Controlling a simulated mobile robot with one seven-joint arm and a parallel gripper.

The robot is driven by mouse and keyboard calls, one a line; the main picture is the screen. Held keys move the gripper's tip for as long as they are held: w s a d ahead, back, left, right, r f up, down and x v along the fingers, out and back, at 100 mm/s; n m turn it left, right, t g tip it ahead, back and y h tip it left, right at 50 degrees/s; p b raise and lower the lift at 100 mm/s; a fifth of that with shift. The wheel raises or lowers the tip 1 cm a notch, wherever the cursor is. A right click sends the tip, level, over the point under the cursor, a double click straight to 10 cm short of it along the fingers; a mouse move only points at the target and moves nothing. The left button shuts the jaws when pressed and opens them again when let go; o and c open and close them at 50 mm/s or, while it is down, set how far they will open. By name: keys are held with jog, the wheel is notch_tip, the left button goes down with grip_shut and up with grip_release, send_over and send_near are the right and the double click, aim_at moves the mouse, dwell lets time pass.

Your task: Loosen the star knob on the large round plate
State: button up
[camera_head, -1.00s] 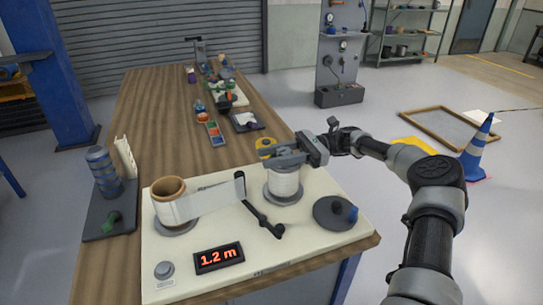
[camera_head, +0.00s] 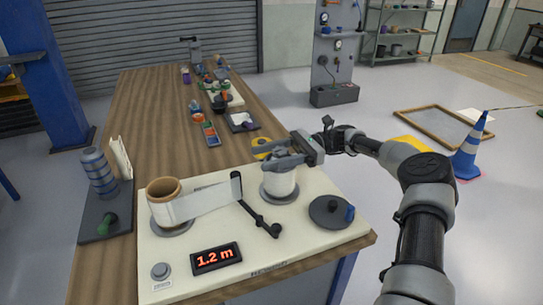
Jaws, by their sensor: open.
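A dark round plate (camera_head: 326,216) lies flat at the right of the cream machine top. A blue grip (camera_head: 350,213) stands at its right rim, and a small dark knob-like bump shows near its middle, too small to tell if it is star-shaped. My gripper (camera_head: 261,160) is open, to the left of and behind the plate. Its fingers point left over the top of a white roll (camera_head: 279,186), which sits on a grey round base. The fingers hide the roll's top, and I cannot tell whether they touch it.
A larger cardboard-cored roll (camera_head: 165,190) stands to the left, its white film running to a black post (camera_head: 236,187) with a dark arm. A red display (camera_head: 216,258) reads 1.2 m. Tools fill the table behind.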

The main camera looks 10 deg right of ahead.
jog(key=v, duration=0.7)
jog(key=shift+d, duration=0.1)
